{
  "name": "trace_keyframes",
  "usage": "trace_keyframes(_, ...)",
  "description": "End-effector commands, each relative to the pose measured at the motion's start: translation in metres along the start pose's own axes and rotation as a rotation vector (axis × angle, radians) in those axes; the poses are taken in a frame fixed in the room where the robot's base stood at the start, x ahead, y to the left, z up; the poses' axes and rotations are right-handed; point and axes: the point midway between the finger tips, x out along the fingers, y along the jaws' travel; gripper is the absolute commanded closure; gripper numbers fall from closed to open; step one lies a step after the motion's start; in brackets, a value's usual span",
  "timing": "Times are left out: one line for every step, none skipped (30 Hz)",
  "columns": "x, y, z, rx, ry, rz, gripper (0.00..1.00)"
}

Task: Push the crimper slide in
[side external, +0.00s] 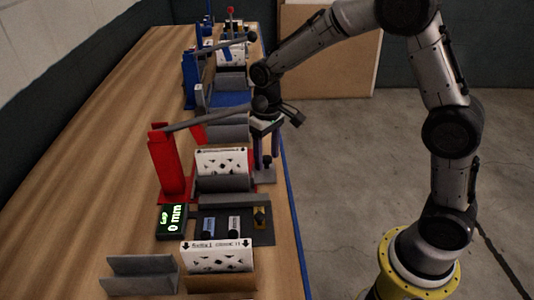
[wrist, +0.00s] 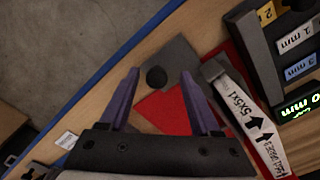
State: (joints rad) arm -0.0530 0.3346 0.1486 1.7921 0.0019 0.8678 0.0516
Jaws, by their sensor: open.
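The red crimper (side external: 165,167) stands on the table with its long grey lever reaching right toward my gripper. Its slide looks like the grey plate with a black knob (side external: 267,162) at the right end of the red base. In the wrist view, the knob (wrist: 156,77) sits on the grey plate (wrist: 182,55), next to the red base (wrist: 165,112). My gripper (side external: 266,152) points down over the knob, with its purple fingers apart. In the wrist view, the fingertips (wrist: 160,72) appear on either side of the knob; contact is not clear. Nothing is held.
A dark tray (side external: 264,238) with labelled gauge pieces and a green "0 mm" display (side external: 172,220) are in front. A blue crimper (side external: 190,80) stands behind. The table's blue edge (side external: 289,205) is close to the right.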

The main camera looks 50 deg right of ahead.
Motion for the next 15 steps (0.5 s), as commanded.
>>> trace_keyframes(0.000, 0.000, 0.000, 0.000, 0.000, 0.000, 0.36)
trace_keyframes(0.000, 0.000, 0.000, 0.000, 0.000, 0.001, 0.36)
trace_keyframes(0.000, 0.001, -0.001, 0.000, 0.001, 0.001, 0.36)
trace_keyframes(0.000, 0.001, -0.001, 0.000, 0.001, 0.001, 0.36)
trace_keyframes(0.000, 0.002, -0.002, 0.001, 0.001, 0.001, 0.36)
trace_keyframes(0.000, 0.003, -0.003, 0.001, 0.001, 0.001, 0.36)
trace_keyframes(0.001, 0.005, -0.005, 0.002, 0.001, 0.001, 0.36)
trace_keyframes(0.000, 0.007, -0.007, 0.002, 0.001, 0.001, 0.36)
trace_keyframes(0.001, 0.010, -0.010, 0.003, 0.001, 0.001, 0.36)
trace_keyframes(0.001, 0.013, -0.013, 0.003, 0.001, 0.001, 0.36)
trace_keyframes(0.001, 0.017, -0.016, 0.003, 0.001, 0.001, 0.36)
trace_keyframes(-0.004, 0.018, -0.018, 0.002, 0.005, 0.001, 0.36)
trace_keyframes(-0.011, 0.017, -0.018, 0.000, 0.007, 0.001, 0.36)
trace_keyframes(-0.017, 0.017, -0.018, 0.000, 0.006, 0.001, 0.36)
trace_keyframes(-0.024, 0.017, -0.018, 0.000, 0.007, 0.001, 0.36)
